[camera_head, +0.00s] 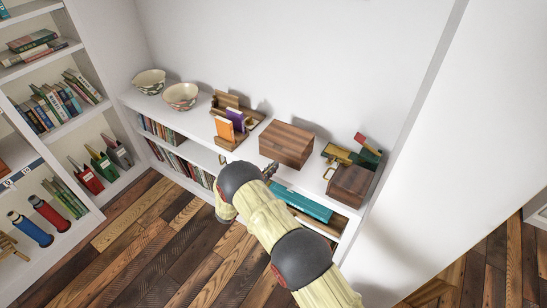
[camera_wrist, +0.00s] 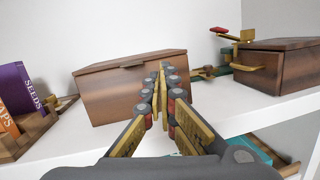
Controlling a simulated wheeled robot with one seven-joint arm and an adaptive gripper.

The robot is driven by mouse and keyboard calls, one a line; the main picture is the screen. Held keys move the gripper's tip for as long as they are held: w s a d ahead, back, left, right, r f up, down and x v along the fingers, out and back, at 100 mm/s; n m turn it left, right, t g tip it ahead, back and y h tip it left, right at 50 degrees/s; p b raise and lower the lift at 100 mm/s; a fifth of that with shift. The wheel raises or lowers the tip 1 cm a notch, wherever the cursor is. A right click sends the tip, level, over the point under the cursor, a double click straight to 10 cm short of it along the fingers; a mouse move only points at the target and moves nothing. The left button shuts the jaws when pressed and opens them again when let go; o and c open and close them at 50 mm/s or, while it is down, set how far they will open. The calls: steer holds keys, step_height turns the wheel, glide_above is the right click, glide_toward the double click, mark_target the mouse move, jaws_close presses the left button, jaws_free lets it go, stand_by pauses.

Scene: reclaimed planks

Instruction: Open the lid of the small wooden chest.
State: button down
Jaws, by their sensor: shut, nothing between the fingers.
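The small wooden chest (camera_head: 287,144) stands on top of the low white shelf unit, with its lid down. In the wrist view the chest (camera_wrist: 105,95) has a thin seam below the lid (camera_wrist: 120,64) and a small lip at the lid's front edge. My gripper (camera_head: 270,170) is in front of the chest, at the shelf's front edge. In the wrist view my gripper (camera_wrist: 163,68) is shut and empty, its fingertips overlapping the right part of the chest's front. I cannot tell whether they touch it. The fingers hide part of the chest's right side.
A second wooden box (camera_head: 350,182) with a brass handle stands to the right, with green and yellow items behind it. A wooden holder (camera_head: 233,122) with books is to the left. Two bowls (camera_head: 180,96) are farther left. A wall rises behind.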

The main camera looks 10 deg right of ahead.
steer(key=a+f+n+t+y, duration=0.2)
steer(key=a+f+n+t, duration=0.25)
steer(key=f, duration=0.35)
steer(key=shift+m+g, duration=0.35)
steer(key=b+x, duration=0.2)
steer(key=x, duration=0.7)
steer(key=shift+w+d+r, duration=0.1)
steer(key=shift+w+d, duration=0.05)
step_height(320, 180, up, 3)
steer(key=shift+w+r, duration=0.1)
steer(key=shift+r, duration=0.5)
